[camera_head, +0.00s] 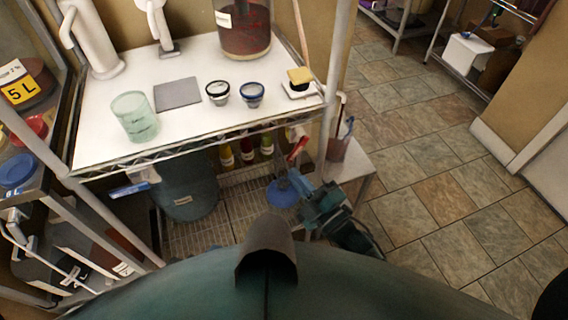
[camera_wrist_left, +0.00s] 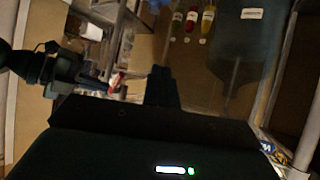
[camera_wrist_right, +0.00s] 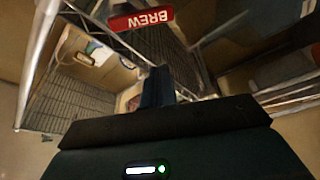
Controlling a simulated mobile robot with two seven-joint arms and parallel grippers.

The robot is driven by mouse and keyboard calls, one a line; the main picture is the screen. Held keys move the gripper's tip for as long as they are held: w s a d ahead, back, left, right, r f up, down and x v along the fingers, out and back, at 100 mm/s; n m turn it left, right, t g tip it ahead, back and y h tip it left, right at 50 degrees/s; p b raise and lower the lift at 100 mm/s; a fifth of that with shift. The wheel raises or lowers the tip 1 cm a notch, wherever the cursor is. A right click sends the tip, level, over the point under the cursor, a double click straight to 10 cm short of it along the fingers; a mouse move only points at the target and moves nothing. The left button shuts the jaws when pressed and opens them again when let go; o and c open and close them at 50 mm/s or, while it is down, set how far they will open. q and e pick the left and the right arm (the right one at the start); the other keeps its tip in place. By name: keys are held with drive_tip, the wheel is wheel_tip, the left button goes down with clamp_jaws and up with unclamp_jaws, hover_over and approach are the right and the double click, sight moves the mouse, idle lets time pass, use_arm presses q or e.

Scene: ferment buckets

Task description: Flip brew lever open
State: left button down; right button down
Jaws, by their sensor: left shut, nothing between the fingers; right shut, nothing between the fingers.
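The brew lever is a red bar (camera_head: 298,148) under the front right of the white table in the head view. In the right wrist view the red BREW label (camera_wrist_right: 142,20) shows upside down near the top, beyond the fingertips. My right gripper (camera_head: 298,179) is shut and empty just below the lever in the head view; its fingers show in the right wrist view (camera_wrist_right: 158,72). I see a gap between fingers and label there. My left gripper (camera_wrist_left: 160,72) is shut and empty in the left wrist view, where the lever (camera_wrist_left: 116,82) also shows. I cannot make it out in the head view.
A dark bucket (camera_head: 186,190) stands below the white table (camera_head: 205,62), near several bottles (camera_head: 247,152). A blue disc (camera_head: 282,193) lies beside my right gripper. A small side table (camera_head: 352,166) stands to the right. The tiled floor (camera_head: 440,170) at right is clear.

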use_arm(q)
drive_tip(key=shift+w+d+r, duration=0.1)
drive_tip(key=shift+d+r, duration=0.1)
drive_tip(key=shift+r, duration=0.15)
use_arm(e)
drive_tip(key=v, duration=0.3)
drive_tip(key=shift+s, duration=0.25)
